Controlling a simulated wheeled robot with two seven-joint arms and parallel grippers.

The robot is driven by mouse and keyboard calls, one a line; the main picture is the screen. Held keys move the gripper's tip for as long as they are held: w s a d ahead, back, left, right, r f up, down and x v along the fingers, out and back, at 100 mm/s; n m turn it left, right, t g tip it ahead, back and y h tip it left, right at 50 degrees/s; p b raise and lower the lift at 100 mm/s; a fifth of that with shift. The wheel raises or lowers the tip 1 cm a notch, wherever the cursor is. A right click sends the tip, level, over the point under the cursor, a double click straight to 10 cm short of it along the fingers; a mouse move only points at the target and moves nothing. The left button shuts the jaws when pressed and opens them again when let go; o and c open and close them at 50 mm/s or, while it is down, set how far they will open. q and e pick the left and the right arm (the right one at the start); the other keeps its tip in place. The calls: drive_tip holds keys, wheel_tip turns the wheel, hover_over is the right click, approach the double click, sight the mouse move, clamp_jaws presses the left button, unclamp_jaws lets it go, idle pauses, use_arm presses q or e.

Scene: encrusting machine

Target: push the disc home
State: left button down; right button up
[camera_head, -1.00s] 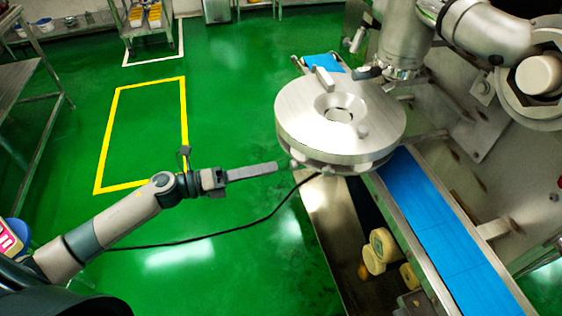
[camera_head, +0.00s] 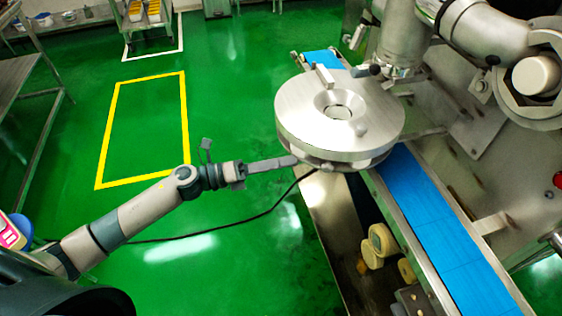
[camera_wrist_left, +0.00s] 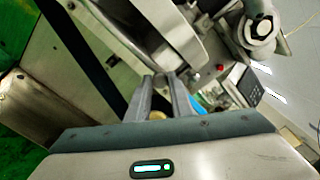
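The steel disc (camera_head: 300,112), round and thick with a central hole, sits at the encrusting machine (camera_head: 480,120) above the blue belt. A short bar and a small knob stand on its top. My left gripper (camera_head: 296,161) points right, with its fingertips close to the disc's lower left rim. I cannot tell whether they touch. In the left wrist view, the two fingers (camera_wrist_left: 160,79) are a little apart with nothing held between them. My right gripper is not in view.
A blue conveyor belt (camera_head: 428,220) runs under the disc to the lower right. Pale round parts (camera_head: 382,240) lie below, beside the belt frame. A black cable (camera_head: 250,218) crosses behind my left arm. Green floor on the left is clear, with a yellow outline (camera_head: 117,130).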

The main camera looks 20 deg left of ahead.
sight(299, 156)
use_arm(q)
drive_tip(key=p+x, duration=0.1)
drive_tip(key=x, duration=0.3)
drive_tip(key=shift+w+d+r, duration=0.15)
drive_tip(key=shift+w+d, duration=0.1)
drive_tip(key=shift+d, duration=0.1)
drive_tip(key=x, duration=0.5)
drive_tip(key=shift+p, duration=0.35)
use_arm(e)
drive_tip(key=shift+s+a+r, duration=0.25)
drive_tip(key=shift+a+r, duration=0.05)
use_arm(q)
drive_tip(key=c, duration=1.6)
unclamp_jaws()
drive_tip(key=shift+o, duration=0.2)
drive_tip(key=shift+s+a+f, duration=0.1)
drive_tip(key=shift+a+f, duration=0.1)
